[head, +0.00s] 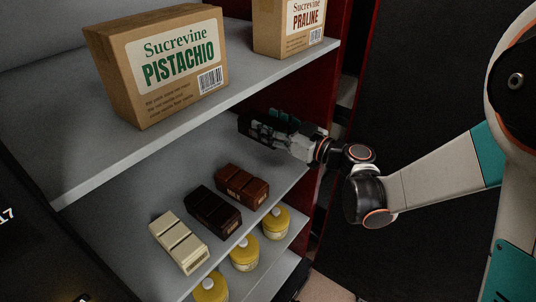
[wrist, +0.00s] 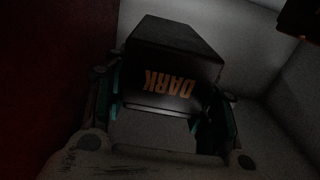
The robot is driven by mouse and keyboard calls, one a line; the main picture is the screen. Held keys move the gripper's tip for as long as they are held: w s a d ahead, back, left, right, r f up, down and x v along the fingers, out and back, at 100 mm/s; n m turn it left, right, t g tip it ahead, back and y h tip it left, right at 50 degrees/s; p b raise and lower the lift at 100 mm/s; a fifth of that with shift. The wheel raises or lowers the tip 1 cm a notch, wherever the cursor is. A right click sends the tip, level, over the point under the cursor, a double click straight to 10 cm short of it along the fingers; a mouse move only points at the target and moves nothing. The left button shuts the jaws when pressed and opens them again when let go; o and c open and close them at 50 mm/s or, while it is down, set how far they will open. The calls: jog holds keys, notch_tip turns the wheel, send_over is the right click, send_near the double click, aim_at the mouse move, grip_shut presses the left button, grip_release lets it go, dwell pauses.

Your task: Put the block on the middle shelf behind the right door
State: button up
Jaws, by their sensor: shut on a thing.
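My gripper (head: 272,132) reaches in from the right, under the upper shelf and above the middle shelf (head: 185,165). In the wrist view, it is shut on a dark block (wrist: 170,78) marked DARK, with the lettering upside down. The block sits between the two fingers (wrist: 165,110). In the head view the held block is hard to tell from the dark gripper. On the middle shelf a cream block (head: 178,242), a dark brown block (head: 214,210) and a reddish-brown block (head: 242,187) lie in a row, nearer the front than my gripper.
The upper shelf (head: 110,165) carries a Pistachio carton (head: 160,65) and a Praline carton (head: 290,28). Several yellow-topped tubs (head: 244,252) stand on the lower shelf. A red side wall (head: 325,85) is close to my gripper. A large black panel (head: 430,90) stands at right.

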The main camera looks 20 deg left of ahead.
jog(key=shift+f+b, duration=1.3)
jog(key=shift+f, duration=2.6)
jog(key=shift+f, duration=0.2)
jog(key=o, duration=1.5)
jog(key=shift+r, duration=0.15)
jog(key=shift+d+r, duration=0.1)
jog(key=p+v, duration=0.1)
jog(key=v, duration=1.1)
jog(key=shift+s+p, duration=0.1)
jog(key=shift+p, duration=0.2)
